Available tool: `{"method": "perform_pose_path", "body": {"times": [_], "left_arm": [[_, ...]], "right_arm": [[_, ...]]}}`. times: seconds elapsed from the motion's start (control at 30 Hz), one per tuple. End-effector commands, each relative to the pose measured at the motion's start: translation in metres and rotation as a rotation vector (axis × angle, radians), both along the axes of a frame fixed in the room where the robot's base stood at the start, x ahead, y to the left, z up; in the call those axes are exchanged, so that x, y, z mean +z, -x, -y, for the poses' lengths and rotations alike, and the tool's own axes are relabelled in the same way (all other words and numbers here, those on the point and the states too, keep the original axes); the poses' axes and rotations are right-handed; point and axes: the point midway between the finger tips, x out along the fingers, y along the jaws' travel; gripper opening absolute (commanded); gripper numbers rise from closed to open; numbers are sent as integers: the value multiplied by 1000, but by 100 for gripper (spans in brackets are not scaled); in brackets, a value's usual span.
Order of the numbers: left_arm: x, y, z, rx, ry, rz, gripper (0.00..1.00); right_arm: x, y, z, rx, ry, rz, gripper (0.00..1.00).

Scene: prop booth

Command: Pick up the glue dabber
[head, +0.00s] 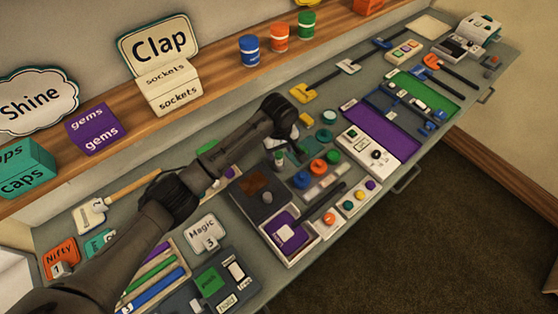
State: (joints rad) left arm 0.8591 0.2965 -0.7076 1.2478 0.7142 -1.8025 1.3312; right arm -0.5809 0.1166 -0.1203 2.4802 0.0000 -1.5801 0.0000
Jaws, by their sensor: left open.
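My left arm reaches in from the lower left, and its left gripper (284,144) points down over the middle of the bench. It is open; its fingers are small and dark here, partly hidden by the wrist. Just below it stands a small upright bottle (279,158) with a pale and green body, which looks like the glue dabber, though it is too small to be sure. The gripper is very close to it; I cannot tell whether the fingers are around or beside it. My right gripper is not in view.
Round lids, including an orange one (318,166), lie right of the bottle. A dark tray (262,194) lies in front. A purple mat (382,128) is further right. The wooden shelf (215,75) behind holds boxes, signs and cans. A wooden-handled brush (92,214) lies left.

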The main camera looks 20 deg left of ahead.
Motion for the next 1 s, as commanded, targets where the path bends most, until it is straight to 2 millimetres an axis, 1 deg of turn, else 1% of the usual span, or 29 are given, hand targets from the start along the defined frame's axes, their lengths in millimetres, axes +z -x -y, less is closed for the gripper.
{"method": "perform_pose_path", "body": {"times": [0.17, 0.4, 0.53, 0.63, 0.87, 1.0], "left_arm": [[-9, 0, -1, 0, -1, -1, 57], [-40, 0, -1, 0, -1, -1, 57], [-52, 0, -1, 0, -1, -1, 57], [-55, 0, -1, 0, 0, 0, 57], [-55, 0, -1, -1, -1, 1, 57], [-55, 0, -1, -1, -1, 1, 45]], "right_arm": [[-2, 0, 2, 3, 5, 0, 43], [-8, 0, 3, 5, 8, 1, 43], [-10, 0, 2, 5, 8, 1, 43], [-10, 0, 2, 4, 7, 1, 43], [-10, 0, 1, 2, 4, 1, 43], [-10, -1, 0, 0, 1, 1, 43]]}}
